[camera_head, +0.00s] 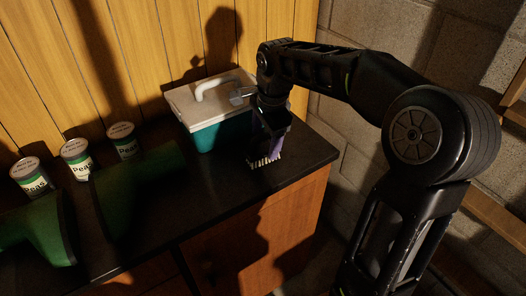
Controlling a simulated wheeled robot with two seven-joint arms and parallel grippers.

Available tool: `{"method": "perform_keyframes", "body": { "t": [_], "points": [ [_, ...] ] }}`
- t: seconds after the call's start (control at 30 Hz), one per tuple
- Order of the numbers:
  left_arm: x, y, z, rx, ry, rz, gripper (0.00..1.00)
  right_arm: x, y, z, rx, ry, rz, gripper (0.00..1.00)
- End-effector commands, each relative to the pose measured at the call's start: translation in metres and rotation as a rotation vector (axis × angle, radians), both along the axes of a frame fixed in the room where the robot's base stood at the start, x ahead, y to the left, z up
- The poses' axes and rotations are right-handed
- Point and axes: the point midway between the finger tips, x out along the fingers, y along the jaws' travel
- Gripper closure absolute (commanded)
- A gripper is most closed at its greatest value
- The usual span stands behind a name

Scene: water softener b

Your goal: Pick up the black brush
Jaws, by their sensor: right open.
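A brush (265,160) with pale bristles stands at the right end of the dark countertop, bristles down. Its upper part is dark and partly hidden by my right gripper; a purple patch shows just above the bristles. My right gripper (269,126) points down directly over the brush, with its jaws open. In this dim light I cannot tell whether the fingers touch the brush. My left gripper is not in view.
A teal cooler with a white lid (211,107) stands close behind and left of the brush. Several peas cans (76,158) line the back left. Green objects (136,188) lie in front of them. The counter's right edge (325,170) is near the brush.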

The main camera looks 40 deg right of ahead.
Motion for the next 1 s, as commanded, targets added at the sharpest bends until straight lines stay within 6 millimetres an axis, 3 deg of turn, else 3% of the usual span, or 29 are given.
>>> {"method": "perform_keyframes", "body": {
  "t": [0.23, 0.83, 1.0],
  "points": [
    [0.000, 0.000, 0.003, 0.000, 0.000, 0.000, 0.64, 0.005, 0.000, -0.030, 0.000, 0.002, 0.000, 0.31],
    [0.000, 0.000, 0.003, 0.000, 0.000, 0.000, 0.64, 0.006, 0.000, -0.032, 0.000, 0.000, 0.000, 0.31],
    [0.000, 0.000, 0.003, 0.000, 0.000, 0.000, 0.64, 0.006, 0.000, -0.032, 0.000, 0.000, 0.000, 0.43]
  ]
}}
